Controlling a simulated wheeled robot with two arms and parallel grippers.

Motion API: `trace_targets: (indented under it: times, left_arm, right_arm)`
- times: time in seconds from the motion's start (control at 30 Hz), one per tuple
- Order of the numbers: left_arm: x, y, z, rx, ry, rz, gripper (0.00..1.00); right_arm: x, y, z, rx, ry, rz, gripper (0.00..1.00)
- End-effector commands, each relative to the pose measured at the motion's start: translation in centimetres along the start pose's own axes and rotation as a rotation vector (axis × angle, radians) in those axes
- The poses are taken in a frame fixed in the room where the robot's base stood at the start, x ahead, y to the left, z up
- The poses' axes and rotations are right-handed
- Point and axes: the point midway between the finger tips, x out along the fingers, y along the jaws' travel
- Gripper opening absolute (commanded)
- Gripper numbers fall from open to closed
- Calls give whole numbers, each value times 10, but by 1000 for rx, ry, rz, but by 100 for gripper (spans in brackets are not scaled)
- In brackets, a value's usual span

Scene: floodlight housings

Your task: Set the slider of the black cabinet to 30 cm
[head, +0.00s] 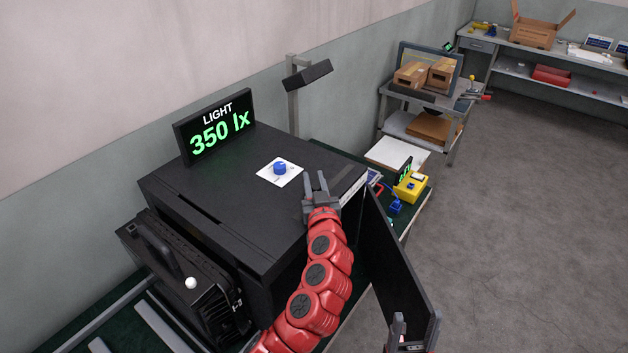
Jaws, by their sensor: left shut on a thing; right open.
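The black cabinet (225,235) stands on the bench, with a dark slot in its top and its right door (390,262) swung open. A white strip (353,188) shows along its right front edge. My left gripper (316,183) is at that edge, in front of the strip's left end, fingers pointing away. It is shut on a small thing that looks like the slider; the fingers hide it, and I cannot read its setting. My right gripper (402,332) is open, partly out of view beside the door's lower end.
On the cabinet are a blue knob (280,168) on a white plate and a display (215,127) reading "LIGHT 350 lx". A lamp (307,75) on a post stands behind. A finned black housing (170,275) stands left. A yellow box (411,186) is right.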

Motion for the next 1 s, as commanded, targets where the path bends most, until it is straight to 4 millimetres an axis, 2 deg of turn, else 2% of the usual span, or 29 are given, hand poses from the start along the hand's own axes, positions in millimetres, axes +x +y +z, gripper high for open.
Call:
trace_targets:
  times: [0.7,0.77,1.0]
  left_arm:
    - [0,1,0,-1,1,0,0]
    - [3,2,3,-1,0,-1,0]
    - [24,22,7,-5,2,-4,0]
  right_arm:
    - [-1,0,0,0,0,0,60]
    - [-6,0,1,0,0,0,60]
    - [-41,-2,7,0,0,0,60]
